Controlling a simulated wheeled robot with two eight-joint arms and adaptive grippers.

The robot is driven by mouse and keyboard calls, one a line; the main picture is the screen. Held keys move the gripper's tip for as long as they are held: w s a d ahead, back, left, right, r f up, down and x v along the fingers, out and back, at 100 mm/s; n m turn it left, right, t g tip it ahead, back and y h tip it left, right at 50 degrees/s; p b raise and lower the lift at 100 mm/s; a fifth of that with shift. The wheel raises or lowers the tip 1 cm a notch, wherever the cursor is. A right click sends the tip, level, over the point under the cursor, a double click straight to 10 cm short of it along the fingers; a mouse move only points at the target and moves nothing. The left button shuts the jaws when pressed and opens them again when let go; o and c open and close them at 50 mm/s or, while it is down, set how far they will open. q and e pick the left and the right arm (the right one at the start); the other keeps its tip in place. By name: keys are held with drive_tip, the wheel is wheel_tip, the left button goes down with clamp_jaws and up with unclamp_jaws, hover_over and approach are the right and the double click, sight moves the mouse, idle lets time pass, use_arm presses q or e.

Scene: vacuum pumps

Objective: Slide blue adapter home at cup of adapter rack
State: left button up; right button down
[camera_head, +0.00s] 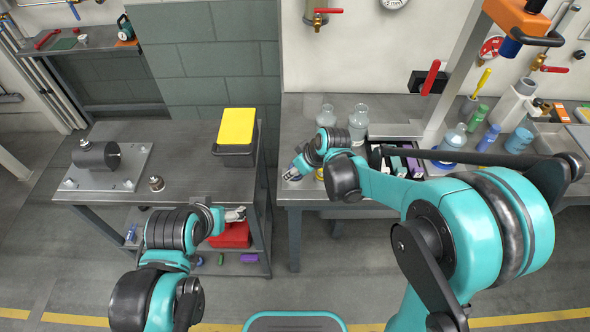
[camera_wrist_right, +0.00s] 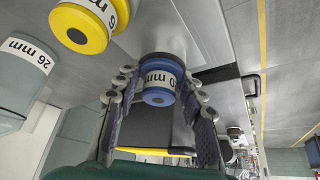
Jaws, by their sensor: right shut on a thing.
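The blue adapter (camera_wrist_right: 160,82), with a white band whose partly hidden label ends in "0 mm", sits between the fingers of my right gripper (camera_wrist_right: 160,100) in the right wrist view. The gripper is shut on it. In the head view the right gripper (camera_head: 292,173) is at the front left of the right bench, largely hidden by its own wrist. A grey surface, probably the adapter rack (camera_wrist_right: 95,82), lies beyond the adapter; I cannot tell whether the adapter touches its cup.
A yellow adapter (camera_wrist_right: 78,28) and a grey one marked 26 mm (camera_wrist_right: 25,68) stand close beside the blue adapter. Glass bottles (camera_head: 360,118) stand behind the right gripper. A black bin with a yellow top (camera_head: 236,127) is on the left table. A floor gap separates the benches.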

drive_tip(key=shift+f, duration=0.2)
drive_tip(key=c, duration=0.8)
unclamp_jaws()
drive_tip(key=shift+c, duration=0.2)
drive_tip(key=shift+r, duration=0.1)
drive_tip(key=v, duration=1.2)
